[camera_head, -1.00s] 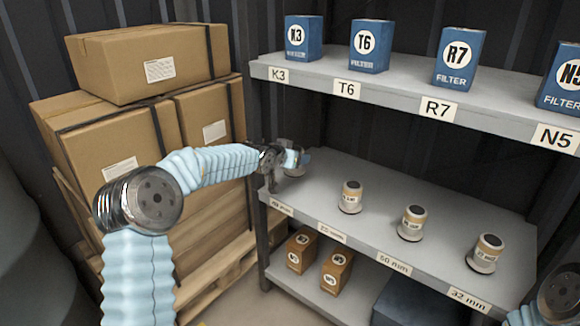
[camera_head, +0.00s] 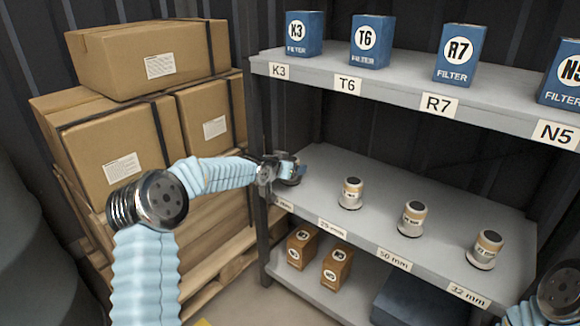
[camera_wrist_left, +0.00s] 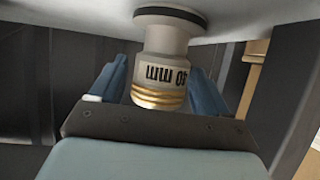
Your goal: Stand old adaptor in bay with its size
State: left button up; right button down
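The old adaptor (camera_wrist_left: 163,62) is pale with brass rings and a dark flange. It reads "40 mm", upside down in the left wrist view. Its flange meets the grey shelf, which shows at the top of that view. My left gripper (camera_head: 295,170) is at the leftmost bay of the middle shelf (camera_head: 420,185). In the left wrist view its blue fingers (camera_wrist_left: 160,85) lie either side of the adaptor with small gaps, so it looks open. In the head view the gripper mostly hides the adaptor. The leftmost label (camera_head: 282,202) is hard to read. My right gripper is out of view.
Similar adaptors stand in the 25 mm (camera_head: 351,193), 50 mm (camera_head: 412,219) and 32 mm (camera_head: 485,249) bays. Blue filter boxes (camera_head: 370,43) stand on the shelf above. Orange boxes (camera_head: 336,267) sit below. Stacked cartons (camera_head: 120,155) are at the left.

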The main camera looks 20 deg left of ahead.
pick_arm(q)
jog(key=shift+o, duration=0.6)
jog(key=shift+s+r, duration=0.1)
jog(key=shift+r, duration=0.1)
jog(key=v, duration=1.1)
jog(key=shift+s+r, duration=0.15)
jog(key=shift+s, duration=0.2)
